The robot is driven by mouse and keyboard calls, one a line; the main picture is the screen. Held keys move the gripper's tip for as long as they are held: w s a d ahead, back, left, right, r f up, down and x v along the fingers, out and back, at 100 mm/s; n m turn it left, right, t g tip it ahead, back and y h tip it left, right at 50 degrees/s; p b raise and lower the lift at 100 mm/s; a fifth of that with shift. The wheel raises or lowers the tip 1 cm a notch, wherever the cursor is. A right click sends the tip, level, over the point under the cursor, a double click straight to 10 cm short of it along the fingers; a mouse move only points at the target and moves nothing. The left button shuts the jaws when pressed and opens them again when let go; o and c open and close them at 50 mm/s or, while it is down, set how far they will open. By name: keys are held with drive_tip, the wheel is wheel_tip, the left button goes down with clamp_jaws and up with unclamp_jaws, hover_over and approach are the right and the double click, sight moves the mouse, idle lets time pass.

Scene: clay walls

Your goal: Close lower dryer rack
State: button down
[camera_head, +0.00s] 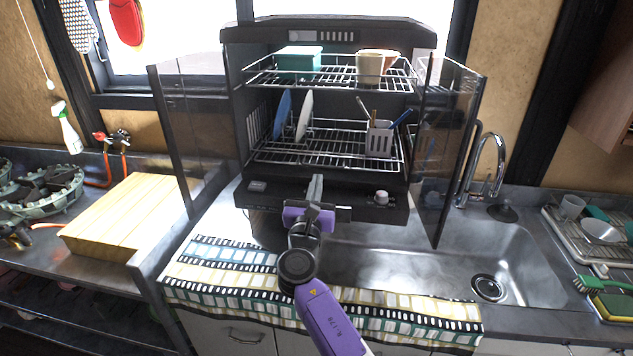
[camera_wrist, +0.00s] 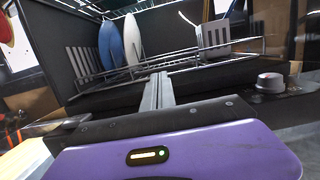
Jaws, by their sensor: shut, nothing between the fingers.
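The dryer (camera_head: 262,182) is a dark cabinet with both glass doors swung open, the left door (camera_head: 192,130) and the right door (camera_head: 446,150). Its lower rack (camera_head: 325,150) is a wire shelf holding a blue plate (camera_head: 283,115), a white plate (camera_head: 304,115) and a grey utensil holder (camera_head: 379,140). My gripper (camera_head: 317,180) is shut and empty, in front of the dryer's lower front edge, just below the lower rack. In the wrist view its fingers (camera_wrist: 157,92) point at the rack's front wire (camera_wrist: 170,68); I cannot tell whether they touch it.
The upper rack (camera_head: 335,78) holds a teal box (camera_head: 298,60) and beige cups (camera_head: 372,65). A sink (camera_head: 440,255) with a tall faucet (camera_head: 487,165) is at right. A wooden board (camera_head: 125,215) lies at left. A patterned cloth (camera_head: 225,270) covers the counter front.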

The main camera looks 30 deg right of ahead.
drive_tip(key=s+a+f+m+t+y, duration=0.1)
drive_tip(key=s+a+f+m+y, duration=0.1)
drive_tip(key=s+a+m+y, duration=0.3)
drive_tip(key=s+a+f+m+t, duration=0.1)
drive_tip(key=s+a+f, duration=0.1)
drive_tip(key=s+a, duration=0.35)
drive_tip(key=s+a+f+m+y, duration=0.2)
drive_tip(key=s+f+m+y, duration=0.1)
drive_tip(key=s+m, duration=0.3)
drive_tip(key=s+a+f+m+y, duration=0.3)
drive_tip(key=s+f, duration=0.1)
drive_tip(key=s, duration=0.3)
drive_tip(key=s+d+m+g, duration=0.1)
drive_tip(key=s+m, duration=0.6)
drive_tip(key=s, duration=1)
drive_tip(key=s+d+r+m+g, duration=0.1)
drive_tip(key=s+d+m, duration=0.3)
drive_tip(key=s, duration=1.2)
drive_tip(key=m+g+b, duration=0.1)
drive_tip(key=m, duration=0.2)
drive_tip(key=shift+s+r+g, duration=0.25)
drive_tip(key=shift+s+g, duration=0.05)
drive_tip(key=shift+s, duration=0.05)
